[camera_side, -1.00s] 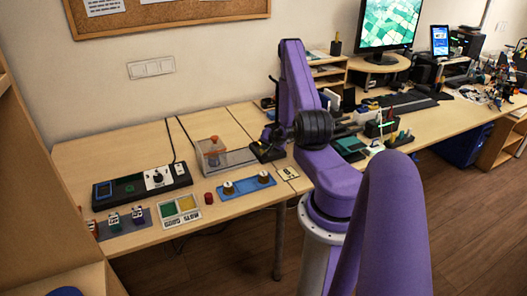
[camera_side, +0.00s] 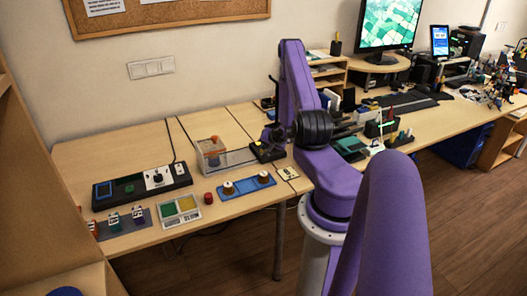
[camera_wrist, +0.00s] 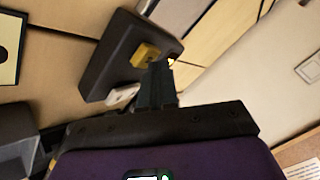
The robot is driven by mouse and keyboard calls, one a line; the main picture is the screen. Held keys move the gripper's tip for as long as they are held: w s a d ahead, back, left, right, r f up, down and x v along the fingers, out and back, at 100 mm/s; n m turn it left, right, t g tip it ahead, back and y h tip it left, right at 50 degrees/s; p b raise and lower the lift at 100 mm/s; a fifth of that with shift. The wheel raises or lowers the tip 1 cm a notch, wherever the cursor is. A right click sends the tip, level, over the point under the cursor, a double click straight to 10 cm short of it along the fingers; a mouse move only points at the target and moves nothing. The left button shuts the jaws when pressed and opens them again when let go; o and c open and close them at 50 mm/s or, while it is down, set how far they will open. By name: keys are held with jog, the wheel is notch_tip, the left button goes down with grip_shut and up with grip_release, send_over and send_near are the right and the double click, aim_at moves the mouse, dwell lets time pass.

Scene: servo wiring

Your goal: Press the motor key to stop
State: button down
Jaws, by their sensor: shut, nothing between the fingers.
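A dark box (camera_wrist: 108,60) in the wrist view carries a yellow key (camera_wrist: 145,54) and a pale key (camera_wrist: 122,95). I cannot tell for sure which is the motor key. A small reddish light (camera_wrist: 172,59) shows at the box's edge by my fingertips. My gripper (camera_wrist: 158,68) is shut and empty, its tips over the box's edge close to the yellow key. I cannot tell whether they touch.
A clear case (camera_side: 212,150) stands left of the box. A pale card (camera_side: 288,173) lies in front.

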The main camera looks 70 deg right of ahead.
jog(key=shift+r, duration=3.2)
jog(key=shift+a, duration=0.1)
